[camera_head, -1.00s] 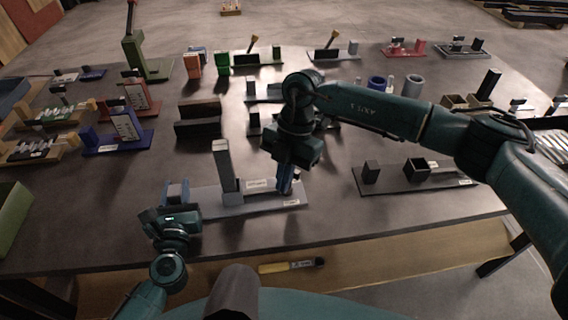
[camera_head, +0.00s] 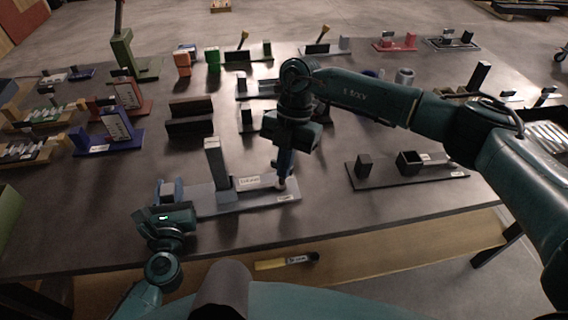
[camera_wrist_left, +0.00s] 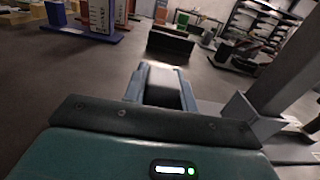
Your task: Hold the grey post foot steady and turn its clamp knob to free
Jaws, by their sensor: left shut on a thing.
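The grey post foot (camera_head: 205,203) is a flat light-grey plate near the table's front edge. An upright dark grey post (camera_head: 213,162) rises from it, with a white label beside it. My left gripper (camera_head: 168,190) is shut on the grey block at the foot's left end; the left wrist view shows this block (camera_wrist_left: 163,88) between the blue-grey fingers. My right gripper (camera_head: 285,166) points down over the foot's right end. A small clamp knob (camera_head: 281,186) shows just below its fingertips. Whether they touch the knob, and their opening, is unclear.
A dark plate with blocks (camera_head: 385,174) lies to the right. Blue (camera_head: 95,148) and brown (camera_head: 190,125) fixtures stand behind to the left. A yellow-handled tool (camera_head: 287,262) lies below the table's front edge. Bare table surrounds the foot's front.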

